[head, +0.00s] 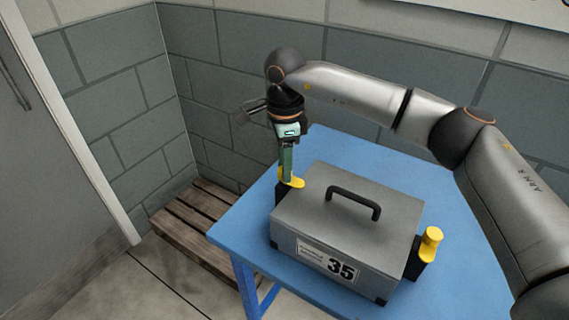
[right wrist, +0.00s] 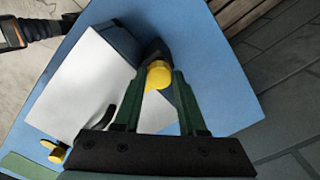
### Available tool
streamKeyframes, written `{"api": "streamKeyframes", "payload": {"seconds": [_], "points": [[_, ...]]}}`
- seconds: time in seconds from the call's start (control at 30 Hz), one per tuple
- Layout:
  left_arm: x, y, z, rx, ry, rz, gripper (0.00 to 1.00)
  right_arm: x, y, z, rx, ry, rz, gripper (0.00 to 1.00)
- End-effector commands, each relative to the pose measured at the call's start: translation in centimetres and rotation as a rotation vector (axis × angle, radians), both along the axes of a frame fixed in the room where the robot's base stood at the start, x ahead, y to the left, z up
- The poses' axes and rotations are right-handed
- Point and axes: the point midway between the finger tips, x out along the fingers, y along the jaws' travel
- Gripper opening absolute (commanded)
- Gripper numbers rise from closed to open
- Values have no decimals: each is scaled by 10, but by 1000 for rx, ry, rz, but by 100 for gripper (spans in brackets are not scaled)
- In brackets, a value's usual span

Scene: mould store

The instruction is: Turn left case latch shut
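The grey case (head: 345,225), marked 35, lies closed on the blue table with its black handle (head: 354,200) on top. The left latch (head: 295,183) is yellow, at the case's left end; its knob leans sideways to the right. The right latch (head: 432,240) stands upright at the other end. My right gripper (head: 287,176) points down at the left latch. In the right wrist view its green fingers (right wrist: 160,78) sit on both sides of the yellow latch knob (right wrist: 158,75) and look closed on it. The fingers partly hide the latch in the head view.
The blue table (head: 390,175) has free room behind the case. A wooden pallet (head: 195,230) lies on the floor left of it, by the block wall. A dark arm part (right wrist: 40,27), probably my left arm, shows at the right wrist view's upper left.

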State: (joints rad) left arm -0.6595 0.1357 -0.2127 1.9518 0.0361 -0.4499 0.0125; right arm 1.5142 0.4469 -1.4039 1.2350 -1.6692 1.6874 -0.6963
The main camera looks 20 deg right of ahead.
Motion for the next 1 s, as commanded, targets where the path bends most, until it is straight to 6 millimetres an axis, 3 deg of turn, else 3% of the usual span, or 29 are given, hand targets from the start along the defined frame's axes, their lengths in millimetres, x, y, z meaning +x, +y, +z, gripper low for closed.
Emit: {"api": "streamKeyframes", "payload": {"seconds": [0.03, 0.23, 0.57, 0.67, 1.0], "points": [[0, 0, 0, 0, 0, 0, 50, 0, 0, 1, 1, -1, -1, 47], [0, 0, 0, 0, 0, 0, 50, 0, 0, 0, 1, 1, 1, 68], [0, 0, 0, 0, 0, 0, 50, 0, 1, 5, 2, 1, 3, 68], [0, 0, 0, 0, 0, 0, 50, 0, 1, 18, 3, 0, 2, 68], [1, 0, 2, -1, -3, 0, 50, 0, 1, 91, 2, -2, 0, 68]]}}
